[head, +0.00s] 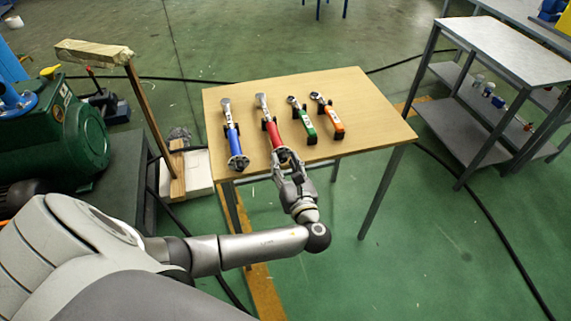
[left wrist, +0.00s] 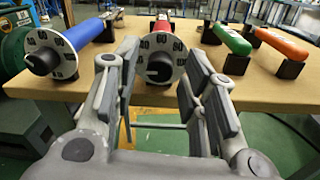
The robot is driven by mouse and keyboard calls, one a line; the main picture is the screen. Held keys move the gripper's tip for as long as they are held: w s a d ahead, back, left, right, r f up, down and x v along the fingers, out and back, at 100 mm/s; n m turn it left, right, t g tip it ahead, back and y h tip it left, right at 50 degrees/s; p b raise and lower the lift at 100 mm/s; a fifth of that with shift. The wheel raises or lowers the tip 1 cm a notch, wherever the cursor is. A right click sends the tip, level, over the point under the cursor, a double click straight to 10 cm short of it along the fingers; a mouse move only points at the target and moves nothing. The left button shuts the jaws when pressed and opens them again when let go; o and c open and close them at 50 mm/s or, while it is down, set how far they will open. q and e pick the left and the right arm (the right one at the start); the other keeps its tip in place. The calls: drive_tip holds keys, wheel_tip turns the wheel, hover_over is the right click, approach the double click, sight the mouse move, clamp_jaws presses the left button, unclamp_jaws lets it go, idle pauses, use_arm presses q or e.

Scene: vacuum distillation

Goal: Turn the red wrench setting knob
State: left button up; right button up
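The red wrench (head: 271,125) lies on the wooden table, second from the left, with its setting knob end toward me. In the left wrist view its setting knob (left wrist: 159,67) is a black knob on a white numbered dial, facing the camera. My left gripper (head: 284,158) is at the near table edge by that end; in the head view it partly covers the knob. In the left wrist view the gripper (left wrist: 158,85) is open, its two fingers left and right of the dial, and I see nothing held. Whether the fingers touch the dial is unclear. My right gripper is not in view.
A blue wrench (head: 232,135) with a similar dial lies left of the red one. Green (head: 305,122) and orange (head: 330,118) wrenches lie to the right. The wooden table (head: 365,120) has free room at right. A grey metal shelf table (head: 505,50) stands further right.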

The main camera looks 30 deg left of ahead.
use_arm(q)
clamp_jaws()
drive_tip(key=shift+r+m+p, duration=0.2)
drive_tip(key=shift+m+p, duration=0.2)
drive_tip(key=shift+p, duration=0.5)
drive_tip(key=m+p, duration=0.6)
drive_tip(key=p, duration=0.3)
drive_tip(key=shift+r+m, duration=0.1)
drive_tip(key=shift+m, duration=0.2)
drive_tip(key=m+p, duration=0.2)
drive_tip(key=shift+m, duration=0.4)
drive_tip(key=m+p, duration=0.2)
drive_tip(key=shift+m, duration=0.4)
drive_tip(key=m, duration=0.1)
drive_tip(key=m+p, duration=0.1)
drive_tip(key=m, duration=0.1)
drive_tip(key=shift+f, duration=0.25)
drive_tip(key=shift+m+p, duration=0.4)
drive_tip(key=shift+m, duration=0.5)
drive_tip(key=shift+f, duration=0.1)
